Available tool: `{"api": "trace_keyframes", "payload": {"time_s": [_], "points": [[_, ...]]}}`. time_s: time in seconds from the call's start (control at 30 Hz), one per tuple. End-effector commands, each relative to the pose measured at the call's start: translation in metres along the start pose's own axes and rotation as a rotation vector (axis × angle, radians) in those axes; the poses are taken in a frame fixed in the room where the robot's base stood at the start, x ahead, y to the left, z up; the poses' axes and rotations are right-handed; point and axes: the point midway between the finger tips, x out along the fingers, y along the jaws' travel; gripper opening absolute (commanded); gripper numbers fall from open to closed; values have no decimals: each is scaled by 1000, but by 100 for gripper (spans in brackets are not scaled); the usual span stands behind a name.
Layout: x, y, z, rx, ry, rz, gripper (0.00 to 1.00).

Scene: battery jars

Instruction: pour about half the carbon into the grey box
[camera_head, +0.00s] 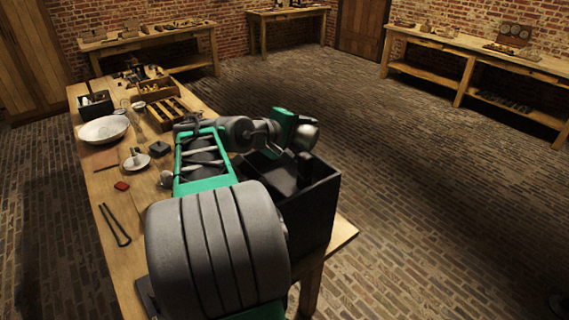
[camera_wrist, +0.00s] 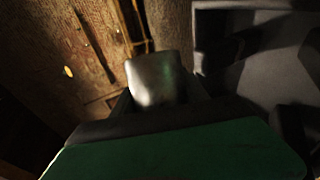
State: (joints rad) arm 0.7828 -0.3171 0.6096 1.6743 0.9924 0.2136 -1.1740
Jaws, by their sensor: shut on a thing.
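A dark grey open box (camera_head: 312,205) stands at the near right end of the table in the head view. It also shows at the right of the wrist view (camera_wrist: 265,50), with its pale grey inside in view. My gripper (camera_wrist: 154,98) is shut on a silvery metal vessel (camera_wrist: 153,78). In the wrist view the vessel appears just left of the box's wall. In the head view my arm reaches over the box, and a silvery rounded end (camera_head: 305,136) shows above its far side. I cannot see any carbon, or the inside of the vessel.
The wooden table (camera_head: 92,188) also holds a white bowl (camera_head: 103,129), a small white dish (camera_head: 137,160), a red block (camera_head: 121,186), black tongs (camera_head: 113,226) and a compartmented wooden tray (camera_head: 168,112). Open brick floor (camera_head: 430,200) lies right of the box.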

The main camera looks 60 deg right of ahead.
Motion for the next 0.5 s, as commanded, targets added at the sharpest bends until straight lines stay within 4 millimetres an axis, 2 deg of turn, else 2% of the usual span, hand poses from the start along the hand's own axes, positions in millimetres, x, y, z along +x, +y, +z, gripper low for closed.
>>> {"api": "trace_keyframes", "payload": {"time_s": [0.5], "points": [[-1,2,-1,-27,-11,9,8]]}}
